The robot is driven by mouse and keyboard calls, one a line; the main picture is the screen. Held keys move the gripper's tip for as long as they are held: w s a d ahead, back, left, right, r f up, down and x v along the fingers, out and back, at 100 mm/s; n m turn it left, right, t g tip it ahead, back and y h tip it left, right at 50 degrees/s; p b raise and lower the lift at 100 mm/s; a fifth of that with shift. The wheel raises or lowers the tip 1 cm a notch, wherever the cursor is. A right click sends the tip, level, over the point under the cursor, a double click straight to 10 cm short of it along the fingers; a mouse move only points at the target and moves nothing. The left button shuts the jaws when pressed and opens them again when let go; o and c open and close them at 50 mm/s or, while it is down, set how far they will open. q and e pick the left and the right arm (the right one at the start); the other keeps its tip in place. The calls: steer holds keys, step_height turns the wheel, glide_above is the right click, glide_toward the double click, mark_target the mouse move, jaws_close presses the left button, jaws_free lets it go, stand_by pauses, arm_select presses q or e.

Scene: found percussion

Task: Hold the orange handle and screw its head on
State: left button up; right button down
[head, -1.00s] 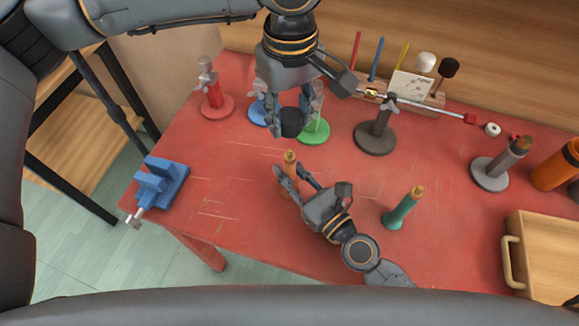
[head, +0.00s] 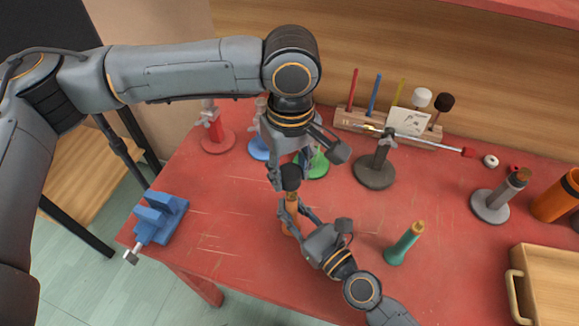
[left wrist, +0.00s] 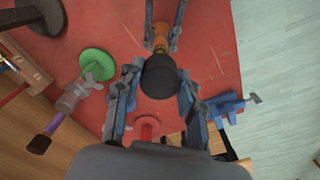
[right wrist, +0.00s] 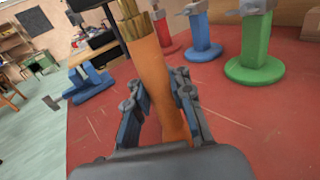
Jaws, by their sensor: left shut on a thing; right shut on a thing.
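The orange handle (head: 292,223) stands upright on the red table, with a brass threaded top (right wrist: 137,27). My right gripper (head: 290,214) is shut around the handle, which also shows between its fingers in the right wrist view (right wrist: 165,85). My left gripper (head: 288,172) is shut on a black rounded head (head: 290,179). In the head view the black head is just above the threaded top. In the left wrist view the head (left wrist: 158,77) partly covers the handle (left wrist: 161,40).
A blue vise (head: 160,217) is at the table's left. A green handle (head: 404,243) stands right of my right gripper. Stands in red (head: 217,138), green (head: 314,166) and dark grey (head: 375,171) are behind. A wooden tray (head: 548,254) is at the right.

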arm_select(q)
steer(key=shift+s+d+f, duration=0.2)
steer(key=shift+s+f, duration=0.05)
steer(key=shift+f, duration=0.5)
steer(key=shift+f, duration=0.6)
